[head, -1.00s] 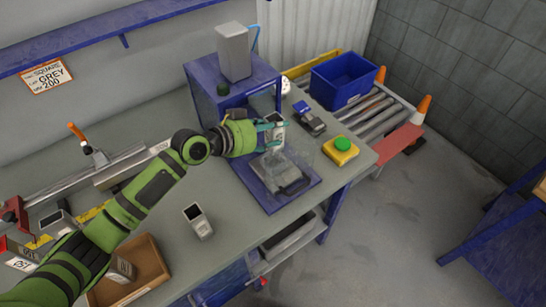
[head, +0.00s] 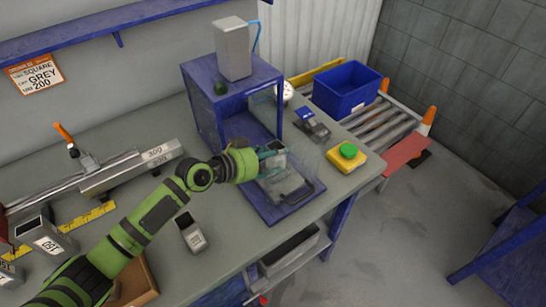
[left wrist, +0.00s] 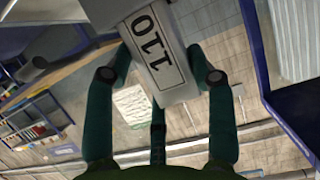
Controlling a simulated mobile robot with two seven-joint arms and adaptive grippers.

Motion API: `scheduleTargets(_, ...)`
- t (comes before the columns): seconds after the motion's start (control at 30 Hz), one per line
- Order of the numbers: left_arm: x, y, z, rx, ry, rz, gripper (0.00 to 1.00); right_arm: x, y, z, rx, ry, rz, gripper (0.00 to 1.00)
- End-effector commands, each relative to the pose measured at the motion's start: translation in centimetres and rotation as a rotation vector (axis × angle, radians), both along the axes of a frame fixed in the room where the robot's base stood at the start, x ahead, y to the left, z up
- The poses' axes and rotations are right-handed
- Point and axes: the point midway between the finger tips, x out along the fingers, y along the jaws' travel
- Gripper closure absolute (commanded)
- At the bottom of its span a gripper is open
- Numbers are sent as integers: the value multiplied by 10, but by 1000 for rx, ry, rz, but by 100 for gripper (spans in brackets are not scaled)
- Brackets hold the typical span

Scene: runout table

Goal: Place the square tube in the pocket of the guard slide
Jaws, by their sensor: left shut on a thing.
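My left gripper (head: 272,152) is shut on a grey square tube (head: 273,163). The guard slide (head: 285,208) is a blue plate with a grey block and a dark handle, drawn out in front of a blue box-shaped press. The tube is over the back part of the slide. The gripper hides the tube's lower end and the pocket, so I cannot tell whether they touch. My right gripper is not in view.
The blue press (head: 200,105) stands behind the slide, with a grey block on top. A yellow box with a green button (head: 347,158) is to the right. Another square tube (head: 190,232) stands at the front, and a tube marked 150 (head: 45,240) at left.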

Motion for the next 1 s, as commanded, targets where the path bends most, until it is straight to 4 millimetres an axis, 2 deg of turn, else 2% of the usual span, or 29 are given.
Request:
scheduleTargets(0.07, 0, 0, -3, 0, -1, 0, 81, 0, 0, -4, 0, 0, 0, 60)
scheduleTargets(0.1, 0, 0, -2, 1, 0, 0, 33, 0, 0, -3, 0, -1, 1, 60)
scheduleTargets(0.13, 0, 0, -2, 1, 0, 0, 21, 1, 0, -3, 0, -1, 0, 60)
scheduleTargets(0.53, 0, 0, -2, 2, 0, 0, 21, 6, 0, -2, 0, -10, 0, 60)
scheduleTargets(0.67, 0, 0, 4, 1, 0, 0, 21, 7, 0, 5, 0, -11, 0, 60)
scheduleTargets(0.77, -7, 12, 9, 5, 0, 2, 21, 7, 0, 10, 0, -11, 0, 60)
scheduleTargets(1.0, -37, 51, 29, 7, 1, 0, 21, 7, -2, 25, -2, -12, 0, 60)
